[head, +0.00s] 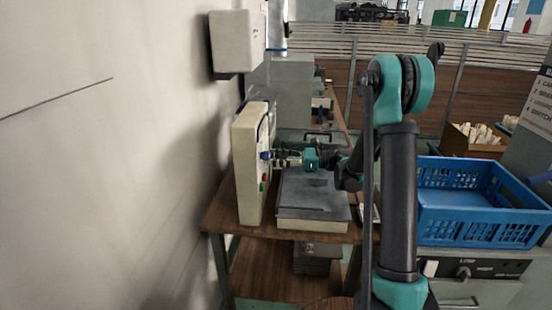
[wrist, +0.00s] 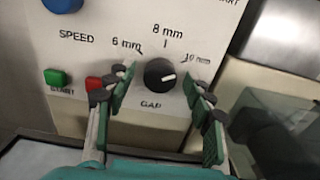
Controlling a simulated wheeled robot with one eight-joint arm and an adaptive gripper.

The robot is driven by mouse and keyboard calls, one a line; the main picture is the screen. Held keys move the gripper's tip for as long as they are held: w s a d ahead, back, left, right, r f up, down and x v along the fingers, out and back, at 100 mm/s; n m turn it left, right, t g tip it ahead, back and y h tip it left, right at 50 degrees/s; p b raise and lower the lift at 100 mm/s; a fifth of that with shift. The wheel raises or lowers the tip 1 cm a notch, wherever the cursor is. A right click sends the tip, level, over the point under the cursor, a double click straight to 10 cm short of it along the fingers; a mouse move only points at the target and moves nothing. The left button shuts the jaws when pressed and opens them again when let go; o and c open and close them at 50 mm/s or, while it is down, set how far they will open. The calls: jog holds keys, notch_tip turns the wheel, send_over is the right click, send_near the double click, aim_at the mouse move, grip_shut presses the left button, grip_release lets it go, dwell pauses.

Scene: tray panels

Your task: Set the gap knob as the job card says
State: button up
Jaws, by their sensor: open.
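The gap knob (wrist: 160,74) is a round black dial on a pale panel, above the word GAP. Marks for 6 mm, 8 mm and 10 mm arc over it. Its white pointer line aims right and slightly up, roughly toward the 10 mm mark. My gripper (wrist: 160,88) is open, with one green finger on each side of the knob; I cannot tell whether either touches it. In the head view my gripper (head: 289,160) reaches left to the upright control box (head: 247,190). I cannot make out a gap value on any card.
A green START button (wrist: 57,78) and a red button (wrist: 94,84) sit left of the knob, with a blue knob (wrist: 62,4) above. A grey-topped machine bed (head: 312,195) lies beside the box. A blue crate (head: 480,228) and a partly cut-off text sign (head: 538,108) are at right.

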jog(key=shift+c, duration=0.2)
jog(key=c, duration=1.1)
jog(key=shift+n, duration=0.4)
jog(key=n, duration=2.3)
jog(key=shift+r, duration=0.1)
